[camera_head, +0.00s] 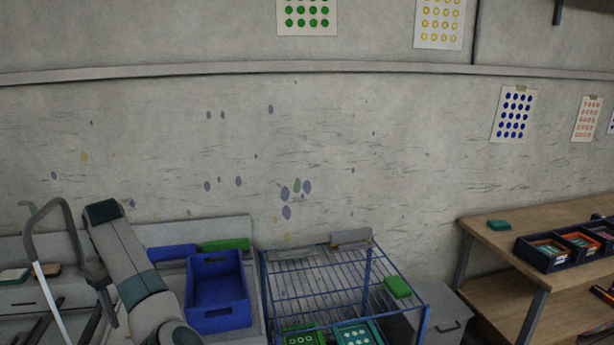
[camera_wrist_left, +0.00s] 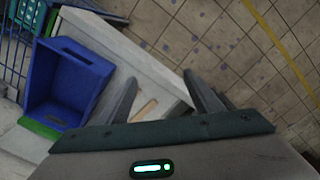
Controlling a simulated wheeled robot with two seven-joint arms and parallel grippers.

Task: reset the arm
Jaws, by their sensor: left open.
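My left arm (camera_head: 135,265) rises from the bottom left in the head view, grey with teal bands. Its gripper cannot be made out there. In the left wrist view my left gripper (camera_wrist_left: 163,92) has its two dark fingers spread apart, with nothing between them. The fingers show over a pale grey surface and tiled floor. My right arm and gripper are in neither view.
A blue crate (camera_head: 219,322) stands right of my left arm; it also shows in the left wrist view (camera_wrist_left: 88,72). A wooden shelf table (camera_head: 550,228) with small trays stands right. Tiled floor (camera_wrist_left: 245,60) looks clear.

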